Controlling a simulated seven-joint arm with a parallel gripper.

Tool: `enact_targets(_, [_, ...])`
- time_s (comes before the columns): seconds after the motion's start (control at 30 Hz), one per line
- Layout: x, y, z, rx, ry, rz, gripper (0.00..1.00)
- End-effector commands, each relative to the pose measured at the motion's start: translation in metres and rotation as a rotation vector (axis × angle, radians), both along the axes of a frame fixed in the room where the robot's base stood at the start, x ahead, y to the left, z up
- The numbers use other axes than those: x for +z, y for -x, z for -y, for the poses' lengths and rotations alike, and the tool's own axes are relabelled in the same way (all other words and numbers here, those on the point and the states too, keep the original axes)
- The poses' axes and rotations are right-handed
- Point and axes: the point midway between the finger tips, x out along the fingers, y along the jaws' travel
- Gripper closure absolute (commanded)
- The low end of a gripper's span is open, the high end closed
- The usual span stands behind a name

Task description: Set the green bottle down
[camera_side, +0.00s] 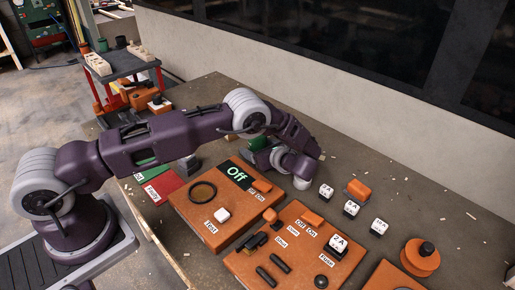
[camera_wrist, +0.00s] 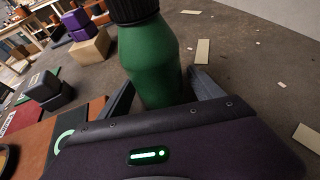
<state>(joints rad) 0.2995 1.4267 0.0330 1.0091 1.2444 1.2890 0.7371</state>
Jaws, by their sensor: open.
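The green bottle (camera_wrist: 152,60) with a black cap stands between the fingers of my gripper (camera_wrist: 162,88) in the wrist view. One finger is on each side of it, and the jaws are open. The bottle's lower end is hidden behind my gripper's body, so I cannot see its base. In the side view a small green part of the bottle (camera_side: 258,143) shows beside my wrist, behind the orange panel; my arm hides the rest.
White labelled cubes (camera_side: 351,208) and an orange block (camera_side: 357,189) are to the right. A red-and-green mat (camera_side: 160,186) lies left. Wood chips dot the grey table (camera_side: 440,215).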

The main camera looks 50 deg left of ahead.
Motion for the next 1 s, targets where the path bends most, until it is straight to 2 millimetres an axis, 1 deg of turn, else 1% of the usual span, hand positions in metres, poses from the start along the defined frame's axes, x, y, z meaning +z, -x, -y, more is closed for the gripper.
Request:
enact_targets(0.3, [0.031, 0.017, 0.074, -0.006, 0.001, 0.001, 0.25])
enact_targets(0.4, [0.038, 0.021, 0.092, -0.005, 0.001, 0.001, 0.25])
enact_targets(0.53, [0.043, 0.025, 0.104, -0.003, 0.001, -0.001, 0.25])
enact_targets(0.7, [0.045, 0.026, 0.107, -0.001, 0.001, -0.001, 0.25])
enact_targets(0.77, [0.049, 0.026, 0.106, 0.007, 0.012, 0.006, 0.25])
enact_targets(0.83, [0.067, 0.028, 0.102, 0.046, 0.061, 0.037, 0.25])
enact_targets(0.87, [0.079, 0.030, 0.100, 0.076, 0.098, 0.059, 0.25])
enact_targets(0.9, [0.100, 0.035, 0.096, 0.126, 0.161, 0.098, 0.25])
enact_targets(0.97, [0.136, 0.049, 0.088, 0.218, 0.272, 0.170, 0.25])
enact_targets(1.0, [0.160, 0.062, 0.084, 0.284, 0.353, 0.223, 0.25])
